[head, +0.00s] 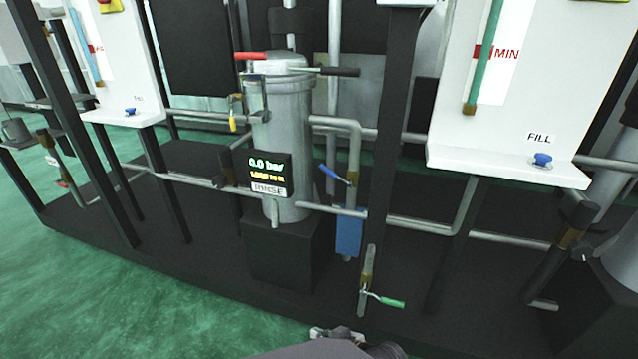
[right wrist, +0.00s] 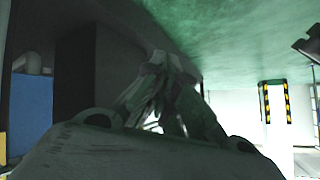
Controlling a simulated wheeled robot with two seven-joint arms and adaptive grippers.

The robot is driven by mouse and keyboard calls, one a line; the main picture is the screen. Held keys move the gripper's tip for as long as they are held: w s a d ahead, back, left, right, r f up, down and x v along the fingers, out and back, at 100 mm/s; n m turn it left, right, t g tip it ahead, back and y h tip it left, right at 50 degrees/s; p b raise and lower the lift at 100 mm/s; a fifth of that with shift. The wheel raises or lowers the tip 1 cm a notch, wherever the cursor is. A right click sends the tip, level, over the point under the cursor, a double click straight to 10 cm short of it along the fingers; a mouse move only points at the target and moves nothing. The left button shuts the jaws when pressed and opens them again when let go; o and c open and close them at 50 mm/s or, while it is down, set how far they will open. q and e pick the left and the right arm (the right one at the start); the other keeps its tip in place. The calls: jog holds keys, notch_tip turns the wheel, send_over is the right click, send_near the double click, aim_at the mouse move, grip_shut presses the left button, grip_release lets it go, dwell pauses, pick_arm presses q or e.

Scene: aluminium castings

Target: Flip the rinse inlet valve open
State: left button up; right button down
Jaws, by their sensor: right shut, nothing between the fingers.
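A grey metal canister (head: 285,135) stands on a black block, with a small display (head: 270,173) reading 0.0 bar and a label that seems to say RINSE. A blue-handled valve (head: 336,175) sits on the pipe right of it. A green-handled valve (head: 383,299) is low on a vertical pipe, its handle pointing right. A yellow-handled valve (head: 233,122) hangs left of the canister. No readable tag shows which is the rinse inlet. My right gripper (head: 337,333) is at the bottom edge, below and left of the green handle and apart from it. Its fingers (right wrist: 168,75) are shut and empty. My left gripper is out of view.
A red lever (head: 250,56) and a black lever (head: 340,71) are on the canister's top. A blue block (head: 349,234) hangs under the pipe. A white FILL panel (head: 500,165) stands at right. Black posts and pipes crowd the rig; the green floor (head: 130,300) in front is clear.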

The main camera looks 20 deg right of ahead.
jog(key=w+a+r+n+t+p, duration=0.3)
jog(key=w+a+r, duration=0.4)
jog(key=w+r, duration=0.55)
jog(key=w+a+r+n+t+p, duration=0.15)
jog(key=w+a+r+n, duration=0.45)
jog(key=w+r, duration=0.7)
jog(key=d+f+n+t+h+p, duration=0.1)
jog(key=d+f+n+t+h, duration=0.1)
jog(key=d+f+n+h, duration=0.5)
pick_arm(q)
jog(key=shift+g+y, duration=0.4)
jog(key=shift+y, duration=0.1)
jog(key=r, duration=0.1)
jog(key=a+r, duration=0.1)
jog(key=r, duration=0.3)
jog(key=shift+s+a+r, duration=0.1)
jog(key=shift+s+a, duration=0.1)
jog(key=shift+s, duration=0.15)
pick_arm(e)
jog(key=s+d+r+n+h, duration=0.2)
jog(key=d+r+n+h, duration=0.2)
jog(key=h, duration=0.5)
notch_tip(320, 180, up, 2)
jog(key=d, duration=0.3)
jog(key=shift+r, duration=0.2)
